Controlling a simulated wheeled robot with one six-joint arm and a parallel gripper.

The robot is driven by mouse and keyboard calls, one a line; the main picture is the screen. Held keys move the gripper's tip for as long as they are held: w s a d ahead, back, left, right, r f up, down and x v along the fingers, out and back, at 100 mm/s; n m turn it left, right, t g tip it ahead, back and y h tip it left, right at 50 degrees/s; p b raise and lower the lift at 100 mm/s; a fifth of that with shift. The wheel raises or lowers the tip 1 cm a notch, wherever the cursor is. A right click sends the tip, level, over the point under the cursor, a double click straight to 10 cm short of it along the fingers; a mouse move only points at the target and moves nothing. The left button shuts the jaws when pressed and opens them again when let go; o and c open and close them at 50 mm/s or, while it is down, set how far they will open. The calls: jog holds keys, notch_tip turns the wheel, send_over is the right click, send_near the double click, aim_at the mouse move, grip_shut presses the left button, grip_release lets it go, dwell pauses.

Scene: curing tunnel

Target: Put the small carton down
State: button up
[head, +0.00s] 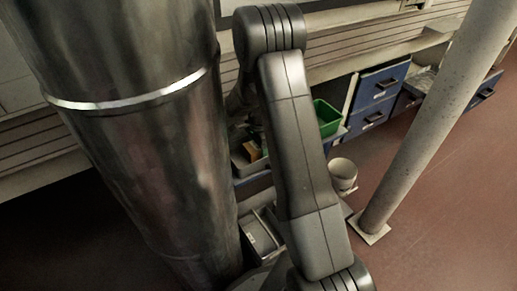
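My gripper is not visible; my own arm, which rises through the middle of the view, hides the area where its end reaches. A small brown-orange box-like thing (251,149) shows just left of my arm, in or over a grey tray (245,167). It may be the small carton, but it is too small and partly hidden to be sure. I cannot tell whether it is held or resting.
A large shiny metal cylinder (150,150) blocks the left. Behind my arm are a green bin (327,118) and blue drawers (379,84). A white bucket (343,174) stands near a pale pillar (430,130). The reddish floor (455,210) at right is clear.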

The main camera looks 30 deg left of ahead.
jog(key=o, duration=0.4)
jog(key=shift+r, duration=0.15)
notch_tip(320, 180, up, 12)
jog(key=p, duration=0.3)
